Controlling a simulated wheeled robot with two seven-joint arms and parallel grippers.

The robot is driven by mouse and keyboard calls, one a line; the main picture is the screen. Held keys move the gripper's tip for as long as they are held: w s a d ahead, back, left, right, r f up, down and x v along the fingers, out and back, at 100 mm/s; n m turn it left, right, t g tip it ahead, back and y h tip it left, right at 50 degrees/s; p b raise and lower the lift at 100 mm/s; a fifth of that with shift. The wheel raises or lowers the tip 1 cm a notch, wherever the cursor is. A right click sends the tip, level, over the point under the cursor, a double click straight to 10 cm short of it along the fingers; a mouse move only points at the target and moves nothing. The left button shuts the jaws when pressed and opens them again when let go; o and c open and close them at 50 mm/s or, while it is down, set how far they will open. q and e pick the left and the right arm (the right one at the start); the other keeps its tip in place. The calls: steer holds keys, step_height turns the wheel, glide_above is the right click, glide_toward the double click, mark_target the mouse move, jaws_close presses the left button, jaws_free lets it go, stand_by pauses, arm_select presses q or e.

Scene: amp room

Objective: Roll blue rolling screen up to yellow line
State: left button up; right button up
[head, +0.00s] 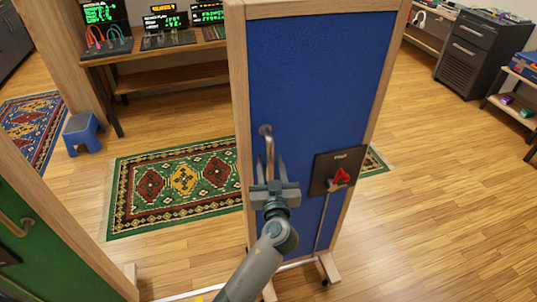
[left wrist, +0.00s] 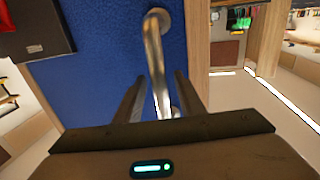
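The blue rolling screen (head: 320,75) stands upright in a wooden frame in the middle of the head view. A metal bar handle (head: 267,138) is on its face; it also shows in the left wrist view (left wrist: 153,48). My left gripper (head: 270,170) is at the handle, with its fingers open on either side of the bar. In the left wrist view the bar runs between the fingers (left wrist: 158,95), with gaps beside it. A small yellow patch (head: 199,299) shows at the bottom edge of the head view; I cannot tell if it is the yellow line. My right gripper is out of view.
A dark plate with a red knob (head: 340,175) is on the screen, right of the handle. A green panel (head: 40,245) stands at the lower left. A patterned rug (head: 180,185) lies behind the screen, and a blue stool (head: 82,132) is farther left. Wooden floor at right is clear.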

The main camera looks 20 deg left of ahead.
arm_select(q)
steer(key=shift+r, duration=0.1)
steer(key=shift+c, duration=1.3)
jaws_close()
